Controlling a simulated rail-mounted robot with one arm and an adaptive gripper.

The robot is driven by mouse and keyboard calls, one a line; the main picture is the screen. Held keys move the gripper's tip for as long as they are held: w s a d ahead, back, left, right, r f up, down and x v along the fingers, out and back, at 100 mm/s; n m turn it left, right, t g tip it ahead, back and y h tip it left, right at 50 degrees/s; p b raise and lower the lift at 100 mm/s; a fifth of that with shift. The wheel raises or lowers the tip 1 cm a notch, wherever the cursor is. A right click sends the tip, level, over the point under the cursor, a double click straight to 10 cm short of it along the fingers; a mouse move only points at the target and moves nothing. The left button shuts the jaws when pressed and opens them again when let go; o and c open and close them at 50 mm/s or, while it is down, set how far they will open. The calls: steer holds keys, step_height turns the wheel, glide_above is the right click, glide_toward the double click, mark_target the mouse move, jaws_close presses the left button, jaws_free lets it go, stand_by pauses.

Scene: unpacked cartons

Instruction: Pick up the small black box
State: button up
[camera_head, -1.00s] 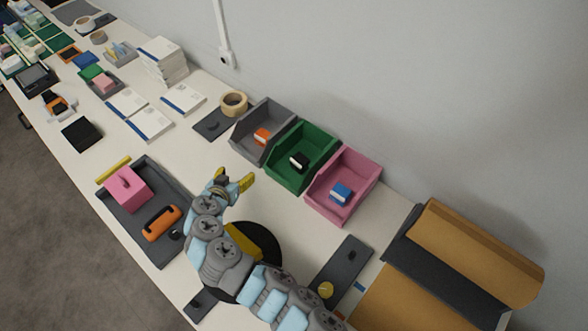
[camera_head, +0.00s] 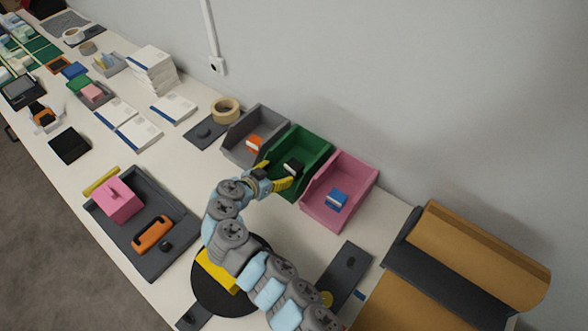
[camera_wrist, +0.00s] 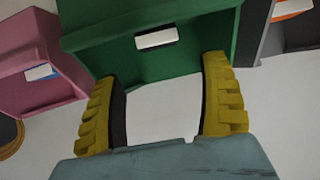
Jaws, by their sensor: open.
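The small black box (camera_head: 293,167) with a white side lies in the green bin (camera_head: 319,151), the middle one of three. In the wrist view its white face (camera_wrist: 157,38) shows inside the green bin (camera_wrist: 110,52), ahead of and above my fingertips; its black part is barely visible there. My gripper (camera_head: 272,175) is open and empty at the front of the green bin. In the wrist view my two yellow fingers (camera_wrist: 160,95) are spread wide, with the bin's front and white table between them.
A grey bin (camera_head: 233,143) with an orange box stands left of the green bin, and a pink bin (camera_head: 325,216) with a blue box stands right. A tape roll (camera_head: 226,109) sits behind the grey bin. The wall (camera_head: 400,110) rises close behind the bins.

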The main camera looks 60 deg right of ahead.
mark_target(293, 165)
steer(key=shift+x, duration=4.75)
steer(key=shift+f, duration=0.1)
steer(key=c, duration=0.8)
